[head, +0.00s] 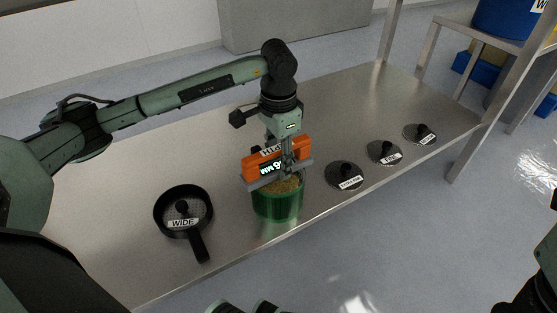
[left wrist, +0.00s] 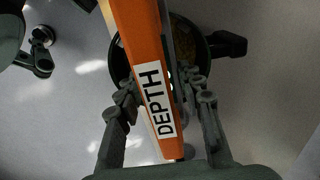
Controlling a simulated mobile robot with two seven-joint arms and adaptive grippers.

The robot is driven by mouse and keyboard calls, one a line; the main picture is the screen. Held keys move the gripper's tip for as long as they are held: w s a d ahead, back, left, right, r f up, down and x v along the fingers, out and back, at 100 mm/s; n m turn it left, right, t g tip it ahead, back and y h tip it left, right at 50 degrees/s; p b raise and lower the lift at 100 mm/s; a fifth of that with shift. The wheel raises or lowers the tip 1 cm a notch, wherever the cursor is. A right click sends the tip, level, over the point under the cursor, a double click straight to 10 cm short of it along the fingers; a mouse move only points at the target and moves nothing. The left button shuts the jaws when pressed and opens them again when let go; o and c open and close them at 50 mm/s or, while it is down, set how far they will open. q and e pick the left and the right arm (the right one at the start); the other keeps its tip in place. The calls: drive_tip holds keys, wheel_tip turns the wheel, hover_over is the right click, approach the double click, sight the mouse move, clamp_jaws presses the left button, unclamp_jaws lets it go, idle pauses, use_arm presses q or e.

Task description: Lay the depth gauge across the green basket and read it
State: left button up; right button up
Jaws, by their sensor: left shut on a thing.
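The orange depth gauge (head: 249,170), with a white DEPTH label and a lit display, lies across the top of the green basket (head: 278,206). The display shows large characters ending in MM, turned over in the head view, and I cannot read the number surely. Brown grainy stuff shows inside the basket under the gauge. My left gripper (head: 287,160) is above the basket, shut on the gauge. In the left wrist view the gauge (left wrist: 150,70) runs between the fingers, over a dark round rim with a handle (left wrist: 228,44).
A black pan-like piece labelled WIDE (head: 183,208) lies left of the basket, its handle toward the front edge. Several black discs with knobs and labels, one being this disc (head: 345,175), lie to the right. The back of the steel table (head: 340,105) is clear.

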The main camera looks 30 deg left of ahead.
sight(278, 147)
use_arm(q)
drive_tip(key=o, duration=1.3)
wheel_tip(278, 147, up, 12)
drive_tip(key=p, duration=0.2)
drive_tip(key=shift+p, duration=0.35)
